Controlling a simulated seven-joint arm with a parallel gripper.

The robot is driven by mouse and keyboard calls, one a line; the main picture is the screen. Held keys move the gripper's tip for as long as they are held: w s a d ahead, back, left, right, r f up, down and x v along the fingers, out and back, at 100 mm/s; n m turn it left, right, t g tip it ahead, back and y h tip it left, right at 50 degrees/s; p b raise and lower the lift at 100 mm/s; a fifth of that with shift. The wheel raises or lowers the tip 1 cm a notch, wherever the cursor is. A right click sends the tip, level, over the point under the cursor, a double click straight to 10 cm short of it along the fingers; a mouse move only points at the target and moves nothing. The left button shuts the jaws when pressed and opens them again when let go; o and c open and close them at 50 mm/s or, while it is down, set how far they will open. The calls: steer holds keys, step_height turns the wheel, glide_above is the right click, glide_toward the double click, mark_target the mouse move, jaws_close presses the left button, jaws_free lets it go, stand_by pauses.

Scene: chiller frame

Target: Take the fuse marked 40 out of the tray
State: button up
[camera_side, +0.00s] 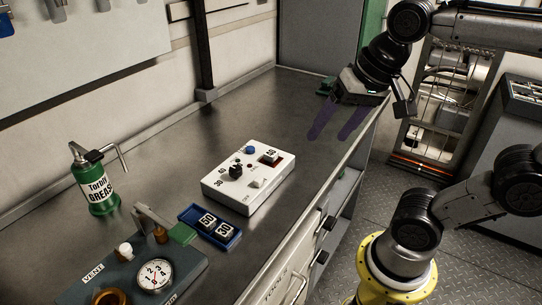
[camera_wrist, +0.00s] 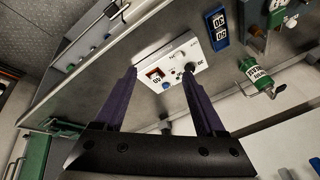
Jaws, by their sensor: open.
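A small blue tray (camera_side: 190,211) lies on the bench in front of the white box. It holds two dark fuses with white labels. The nearer-left fuse (camera_side: 206,221) seems to read 50; the other fuse (camera_side: 225,231) is hard to read, perhaps 30 or 50. I cannot make out a 40 in the tray. The tray also shows at the top of the wrist view (camera_wrist: 219,28). A block on the white box (camera_side: 270,155) seems to be marked 40. My gripper (camera_side: 331,136) is open and empty above the bench's far right part, well away from the tray.
The white box (camera_side: 245,190) has a black knob (camera_side: 236,171) and a blue button (camera_side: 250,150). A dark unit with a gauge (camera_side: 154,274) and a green-handled lever (camera_side: 180,233) stands next to the tray. A green grease can (camera_side: 95,184) stands at left.

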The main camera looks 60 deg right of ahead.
steer(key=w+d+r+m+g, duration=0.2)
steer(key=w+r+m, duration=0.1)
steer(key=w+m, duration=0.25)
steer(key=m+g, duration=0.3)
steer(key=m, duration=0.2)
glide_above(271, 152)
step_height(271, 152, down, 14)
steer(key=shift+w+d+r, duration=0.15)
steer(key=shift+s+a+f, duration=0.1)
steer(key=shift+a+f, duration=0.05)
steer(key=shift+f, duration=1.35)
steer(key=shift+s+a+f, duration=0.1)
steer(key=shift+f, duration=1.35)
jaws_close()
